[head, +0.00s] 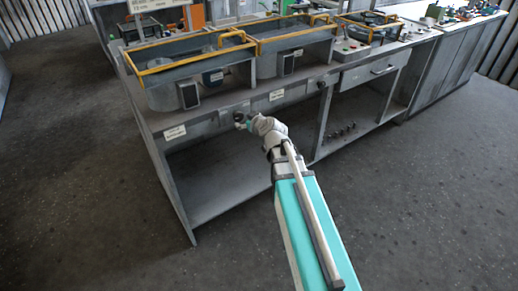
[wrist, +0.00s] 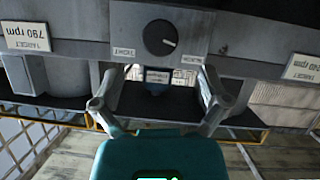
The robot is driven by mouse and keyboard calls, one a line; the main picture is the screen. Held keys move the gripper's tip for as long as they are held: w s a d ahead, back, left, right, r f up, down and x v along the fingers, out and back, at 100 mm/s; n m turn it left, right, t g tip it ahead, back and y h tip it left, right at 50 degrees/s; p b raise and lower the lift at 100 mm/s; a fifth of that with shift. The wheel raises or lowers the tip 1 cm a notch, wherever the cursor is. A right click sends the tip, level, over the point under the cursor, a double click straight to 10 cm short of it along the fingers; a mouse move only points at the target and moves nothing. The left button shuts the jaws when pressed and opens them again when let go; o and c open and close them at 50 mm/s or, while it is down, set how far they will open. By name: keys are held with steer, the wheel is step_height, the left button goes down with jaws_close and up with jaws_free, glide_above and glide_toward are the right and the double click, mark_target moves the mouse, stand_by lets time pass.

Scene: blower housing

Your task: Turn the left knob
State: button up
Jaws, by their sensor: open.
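The left knob (wrist: 160,37) is a round black dial with a white pointer mark on a grey plate. In the wrist view, which shows the scene upside down, it sits at the top middle with the mark towards the lower right. In the head view the left knob (head: 238,116) is a small dark spot on the bench front, partly covered by my gripper. My gripper (wrist: 160,74) has its two grey fingers spread apart with nothing between them. In the head view my gripper (head: 243,123) is right at the bench front. I see no clear contact with the knob.
A second dark knob (head: 322,84) is further right on the bench front (head: 205,120). Target labels (wrist: 27,37) flank the left knob. Yellow-edged housings (head: 190,60) stand on the bench. A drawer (head: 372,71) is at the right. The floor in front is clear.

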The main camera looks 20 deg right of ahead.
steer(key=s+a+r+m+g+h+p, duration=0.1)
steer(key=s+r+m+g+p, duration=0.1)
steer(key=s+g+p, duration=0.4)
steer(key=s+a+r+m+g+h+p, duration=0.1)
steer(key=s+g+p, duration=0.6)
steer(key=s, duration=0.9)
steer(key=shift+s+r+m+h+p, duration=0.5)
steer(key=shift+r+m+p, duration=0.5)
steer(key=shift+p, duration=0.65)
steer(key=shift+w+r, duration=0.1)
stand_by(1.3)
